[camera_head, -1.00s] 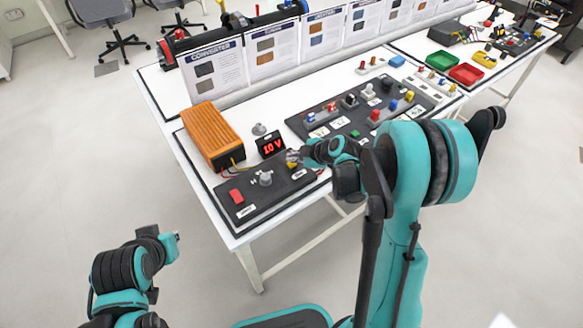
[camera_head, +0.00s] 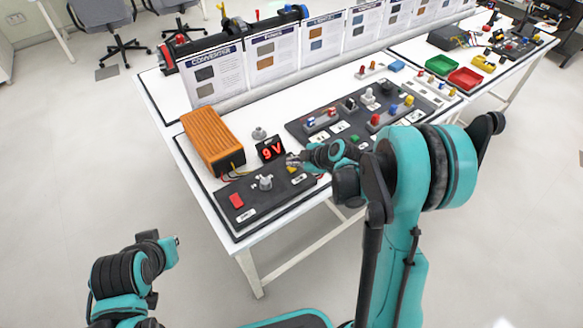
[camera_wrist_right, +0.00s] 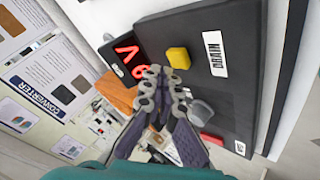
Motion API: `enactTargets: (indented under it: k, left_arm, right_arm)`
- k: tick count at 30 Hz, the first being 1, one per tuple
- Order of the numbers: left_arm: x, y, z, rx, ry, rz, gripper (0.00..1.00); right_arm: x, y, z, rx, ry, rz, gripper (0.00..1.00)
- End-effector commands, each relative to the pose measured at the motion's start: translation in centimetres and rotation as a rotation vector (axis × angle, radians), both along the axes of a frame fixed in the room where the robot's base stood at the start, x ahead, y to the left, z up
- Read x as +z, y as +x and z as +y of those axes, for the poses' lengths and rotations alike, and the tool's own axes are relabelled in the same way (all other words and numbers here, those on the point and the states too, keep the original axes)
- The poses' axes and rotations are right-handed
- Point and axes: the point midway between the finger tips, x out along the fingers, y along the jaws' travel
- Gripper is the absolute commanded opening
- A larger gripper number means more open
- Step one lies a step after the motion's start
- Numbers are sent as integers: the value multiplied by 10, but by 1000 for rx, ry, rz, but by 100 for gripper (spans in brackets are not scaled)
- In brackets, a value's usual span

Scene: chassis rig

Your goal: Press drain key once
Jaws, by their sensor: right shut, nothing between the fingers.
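The drain key is a yellow block (camera_wrist_right: 178,57) beside a white DRAIN label (camera_wrist_right: 215,54) on the dark control panel (camera_wrist_right: 240,100). In the head view the key (camera_head: 291,169) shows just below my right fingertips. My right gripper (camera_wrist_right: 159,74) is shut and empty, its tips beside the key with a small gap in the picture; height over the panel is hard to judge. The right gripper (camera_head: 292,160) is small in the head view. The display (camera_head: 270,149) reads 9 V in red. My left gripper (camera_head: 172,241) is low at the left, its fingers unclear.
The panel also carries a grey knob (camera_head: 265,182) and a red key (camera_head: 236,200). An orange box (camera_head: 212,140) stands behind it, wired to the panel. A second dark board (camera_head: 350,120) with several parts lies to the right. Upright cards (camera_head: 215,72) line the back.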

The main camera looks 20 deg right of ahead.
Motion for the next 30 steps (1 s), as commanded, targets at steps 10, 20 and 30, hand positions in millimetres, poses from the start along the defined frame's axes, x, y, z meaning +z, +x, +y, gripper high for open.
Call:
enactTargets:
  k: [10, 20, 30]
  left_arm:
    - [0, 0, 0, 0, 0, 0, 0]
    - [-10, 0, 0, 0, 0, 0, 0]
    - [-9, 0, 0, 0, 0, 0, 0]
  right_arm:
    - [0, 0, 0, 0, 0, 0, 0]
    - [-9, 0, 0, 0, 0, 0, 0]
    - [-9, 0, 0, 0, 0, 0, 0]
